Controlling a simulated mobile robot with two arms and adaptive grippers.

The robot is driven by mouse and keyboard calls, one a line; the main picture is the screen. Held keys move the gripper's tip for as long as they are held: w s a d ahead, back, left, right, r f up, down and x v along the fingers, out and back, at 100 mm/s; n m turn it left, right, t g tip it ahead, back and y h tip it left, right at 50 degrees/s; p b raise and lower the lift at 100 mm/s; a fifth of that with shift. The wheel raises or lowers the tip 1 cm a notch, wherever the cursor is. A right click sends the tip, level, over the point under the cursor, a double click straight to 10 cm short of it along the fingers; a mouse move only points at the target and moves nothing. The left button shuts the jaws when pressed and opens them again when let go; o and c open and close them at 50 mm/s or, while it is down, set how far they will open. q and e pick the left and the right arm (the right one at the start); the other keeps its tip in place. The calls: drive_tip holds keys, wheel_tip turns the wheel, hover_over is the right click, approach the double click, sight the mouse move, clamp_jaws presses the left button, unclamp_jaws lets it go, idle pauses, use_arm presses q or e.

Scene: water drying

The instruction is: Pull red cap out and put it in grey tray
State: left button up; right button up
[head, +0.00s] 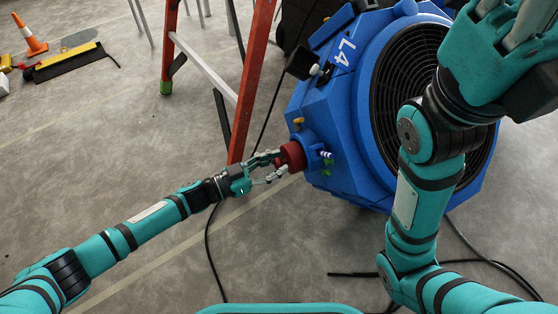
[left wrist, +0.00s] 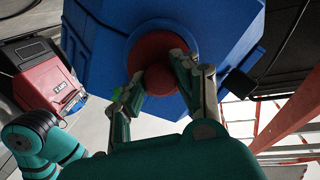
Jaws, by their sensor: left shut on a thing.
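The red cap (head: 291,157) sits on the side of the blue fan unit (head: 322,120), at a round blue port. In the left wrist view the red cap (left wrist: 158,72) is in the middle, against the blue housing (left wrist: 215,35). My left gripper (head: 277,164) is shut on the red cap, with one finger on each side of it. The fingers (left wrist: 155,85) also show in the left wrist view. I cannot tell whether the cap has come away from the port at all. My right gripper (head: 510,40) is raised at the upper right, partly cut off. The grey tray is not clearly in view.
An orange ladder (head: 250,80) stands just left of the fan unit. Black cables (head: 208,240) run over the grey floor. A traffic cone (head: 29,38) is far left. A red device (left wrist: 45,85) shows in the left wrist view. The floor at lower middle is mostly clear.

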sight(275, 165)
use_arm(q)
drive_tip(key=shift+p+v, duration=0.6)
drive_tip(key=shift+v, duration=0.95)
